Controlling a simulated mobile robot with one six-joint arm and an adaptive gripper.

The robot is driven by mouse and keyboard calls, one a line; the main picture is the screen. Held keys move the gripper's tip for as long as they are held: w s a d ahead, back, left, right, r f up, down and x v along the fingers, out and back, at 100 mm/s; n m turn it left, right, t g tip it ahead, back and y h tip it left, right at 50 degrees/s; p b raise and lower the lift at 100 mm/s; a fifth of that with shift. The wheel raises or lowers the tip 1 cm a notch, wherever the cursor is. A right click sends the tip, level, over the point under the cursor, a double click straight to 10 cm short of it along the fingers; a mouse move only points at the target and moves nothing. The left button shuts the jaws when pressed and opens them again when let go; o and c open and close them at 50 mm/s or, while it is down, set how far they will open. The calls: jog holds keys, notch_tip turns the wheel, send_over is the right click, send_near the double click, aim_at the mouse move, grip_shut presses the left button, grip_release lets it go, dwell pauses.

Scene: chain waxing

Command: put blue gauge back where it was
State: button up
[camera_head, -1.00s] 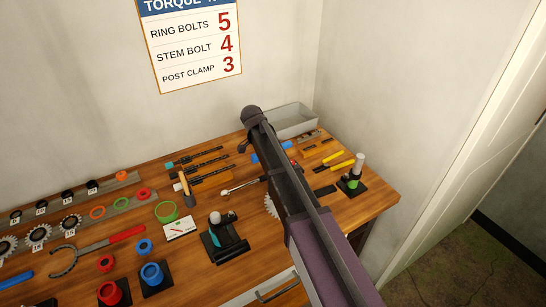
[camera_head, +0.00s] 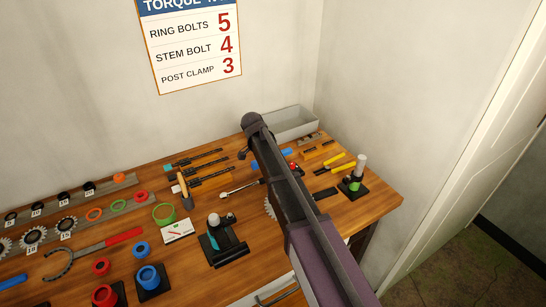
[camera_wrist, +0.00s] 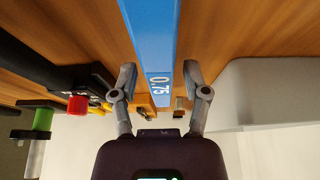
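The blue gauge (camera_wrist: 148,35) is a long flat bar marked 0.75. In the wrist view it runs from the top edge down between the fingers of my gripper (camera_wrist: 159,75). The fingers are spread, with a gap showing on each side of the gauge, so my gripper looks open around or above it. In the head view, only small parts of the blue gauge (camera_head: 257,165) show beside my arm, which hides the rest and my fingertips. The gauge appears to lie on or close to the wooden bench (camera_head: 335,222).
A grey tray (camera_head: 293,123) stands at the back corner, close to the gauge; it is also right of my gripper in the wrist view (camera_wrist: 268,90). Orange gauges (camera_head: 317,148), yellow-handled pliers (camera_head: 334,161) and a green-and-white post stand (camera_head: 357,176) are at the right.

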jog(key=shift+r, duration=0.2)
dwell(0.3)
jog(key=p+v, duration=1.1)
jog(key=v, duration=0.1)
dwell(0.5)
jog(key=shift+a+f, duration=0.1)
jog(key=shift+s, duration=0.1)
dwell(0.6)
jog(key=s+d+n+g+y, duration=0.1)
jog(key=s+d+n, duration=0.4)
jog(key=s+d, duration=0.6)
jog(key=s+d+f+n+g+y, duration=0.1)
jog(key=s+d+n, duration=0.5)
jog(key=s+d, duration=0.6)
jog(key=d+y, duration=0.1)
jog(key=d, duration=0.3)
jog(key=shift+s+f+y, duration=0.2)
jog(key=shift+y, duration=0.1)
